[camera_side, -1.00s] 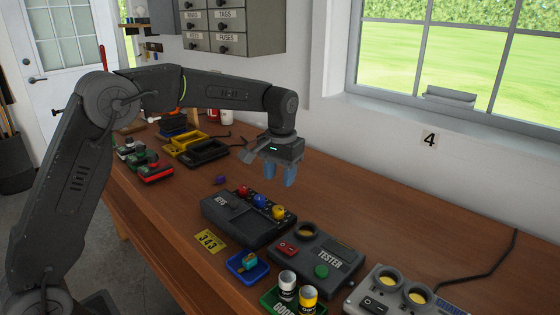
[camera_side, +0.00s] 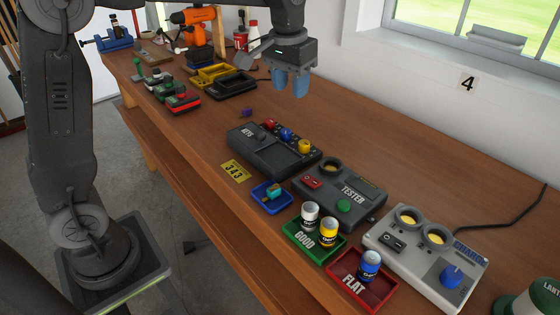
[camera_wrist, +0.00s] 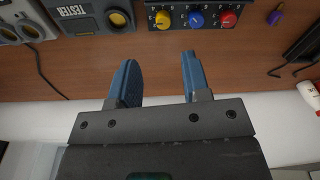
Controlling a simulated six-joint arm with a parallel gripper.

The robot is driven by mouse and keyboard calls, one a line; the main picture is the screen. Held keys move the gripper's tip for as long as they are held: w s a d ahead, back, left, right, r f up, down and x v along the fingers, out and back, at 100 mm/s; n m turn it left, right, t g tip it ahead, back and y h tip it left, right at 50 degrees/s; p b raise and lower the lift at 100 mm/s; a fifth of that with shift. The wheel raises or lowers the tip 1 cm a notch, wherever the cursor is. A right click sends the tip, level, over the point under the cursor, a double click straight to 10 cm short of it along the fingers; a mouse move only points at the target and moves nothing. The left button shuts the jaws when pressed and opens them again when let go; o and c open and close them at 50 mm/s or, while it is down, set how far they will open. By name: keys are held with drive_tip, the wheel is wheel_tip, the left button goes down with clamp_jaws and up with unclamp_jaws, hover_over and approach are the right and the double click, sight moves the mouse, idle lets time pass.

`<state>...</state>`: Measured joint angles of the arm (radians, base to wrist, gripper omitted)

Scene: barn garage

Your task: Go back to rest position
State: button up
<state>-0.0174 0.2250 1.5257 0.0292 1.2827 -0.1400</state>
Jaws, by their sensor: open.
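My gripper (camera_side: 290,84) has blue fingers and hangs above the back part of the wooden bench (camera_side: 400,155), fingertips down. It is open with nothing between the fingers. In the wrist view my gripper (camera_wrist: 160,75) also shows its two blue fingers apart and empty. Below and in front of it lies the dark keys box (camera_side: 262,160) with red, blue and yellow knobs. The same keys box (camera_wrist: 190,28) shows at the top of the wrist view.
The tester (camera_side: 345,215), a grey charger unit (camera_side: 450,265), a green GOOD tray (camera_side: 310,258), a red FLAT tray (camera_side: 345,292) and a small blue tray (camera_side: 262,205) stand toward the front. Black and yellow trays, an orange drill (camera_side: 190,25) and a wall with a window lie behind.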

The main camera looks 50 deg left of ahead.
drive_tip(key=s+d+f+m+t, duration=0.1)
drive_tip(key=s+f+t, duration=0.2)
drive_tip(key=s, duration=2)
drive_tip(key=shift+s+d+m+t, duration=0.15)
drive_tip(key=shift+s+m+t, duration=0.2)
drive_tip(key=shift+t, duration=0.35)
drive_tip(key=shift+w, duration=0.15)
drive_tip(key=shift+c, duration=0.2)
